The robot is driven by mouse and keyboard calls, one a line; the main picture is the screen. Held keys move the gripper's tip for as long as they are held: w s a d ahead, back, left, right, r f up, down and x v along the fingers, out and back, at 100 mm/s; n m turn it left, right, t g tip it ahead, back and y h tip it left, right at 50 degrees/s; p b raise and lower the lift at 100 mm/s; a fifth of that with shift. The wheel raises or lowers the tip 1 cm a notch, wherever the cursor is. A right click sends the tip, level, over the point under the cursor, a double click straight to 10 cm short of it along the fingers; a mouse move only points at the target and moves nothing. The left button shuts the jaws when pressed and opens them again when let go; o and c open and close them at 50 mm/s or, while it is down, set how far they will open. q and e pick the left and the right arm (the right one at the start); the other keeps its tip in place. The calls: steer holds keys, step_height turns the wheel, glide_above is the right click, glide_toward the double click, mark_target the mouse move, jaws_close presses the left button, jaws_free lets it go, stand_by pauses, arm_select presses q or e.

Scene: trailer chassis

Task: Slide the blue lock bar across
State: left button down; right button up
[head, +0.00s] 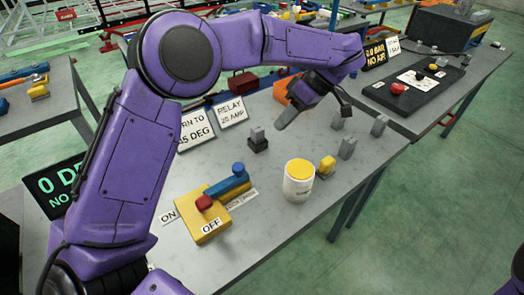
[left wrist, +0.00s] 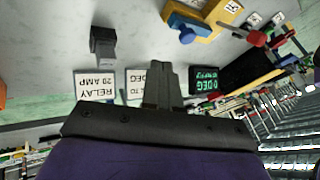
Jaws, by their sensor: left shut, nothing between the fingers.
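The blue bar (head: 228,186) with a round blue knob at its right end lies by the yellow block (head: 203,222) on the near table. A red knob (head: 204,202) sits near its left end. ON and OFF labels are beside and on the block. My right gripper is out of view.
A white pot with a yellow lid (head: 298,182) stands right of the bar, with a yellow piece (head: 327,164) beside it. A dark block (head: 258,140) and several grey blocks stand farther back. Sign cards (head: 232,109) line the back edge. The table front is mostly clear.

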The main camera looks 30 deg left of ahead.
arm_select(q)
steer(key=s+r+x, duration=0.1)
steer(key=s+x, duration=0.1)
steer(key=x, duration=1)
steer(key=shift+s+d, duration=0.2)
steer(key=shift+s, duration=0.25)
steer(key=shift+w, duration=0.1)
